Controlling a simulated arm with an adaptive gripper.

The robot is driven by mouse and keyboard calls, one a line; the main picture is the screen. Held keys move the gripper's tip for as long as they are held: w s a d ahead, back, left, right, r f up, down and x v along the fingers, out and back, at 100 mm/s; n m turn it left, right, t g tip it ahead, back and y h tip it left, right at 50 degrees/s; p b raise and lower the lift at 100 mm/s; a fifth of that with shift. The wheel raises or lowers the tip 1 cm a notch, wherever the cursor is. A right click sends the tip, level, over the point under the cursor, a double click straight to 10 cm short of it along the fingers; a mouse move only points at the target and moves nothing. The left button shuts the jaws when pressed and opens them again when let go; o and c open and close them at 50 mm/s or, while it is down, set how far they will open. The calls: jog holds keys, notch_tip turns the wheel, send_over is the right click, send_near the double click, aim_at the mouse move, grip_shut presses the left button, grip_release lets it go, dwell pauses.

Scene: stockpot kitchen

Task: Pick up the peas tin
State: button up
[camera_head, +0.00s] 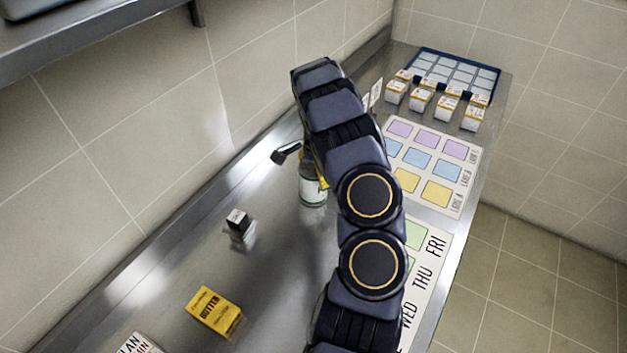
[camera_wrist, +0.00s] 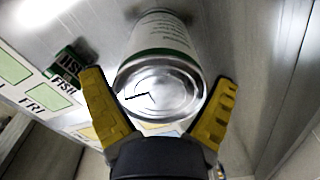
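A tin (camera_head: 312,190) with a white label and green band stands upright on the steel counter, partly hidden by my arm. In the wrist view the tin (camera_wrist: 163,38) shows its shiny lid towards me. No name can be read on it. My gripper (camera_wrist: 158,80) is open, with its yellow fingers splayed on either side of the tin's lid end. Whether either finger touches the tin is unclear. In the head view most of my gripper is hidden behind my arm.
A yellow butter box (camera_head: 215,312) and a small dark box (camera_head: 239,225) lie left of the tin. A coloured grid sheet (camera_head: 432,165), several small boxes and a blue tray (camera_head: 489,98) are at the far end.

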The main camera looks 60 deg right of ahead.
jog(key=c, duration=0.4)
jog(key=shift+c, duration=0.2)
jog(key=shift+r, duration=0.15)
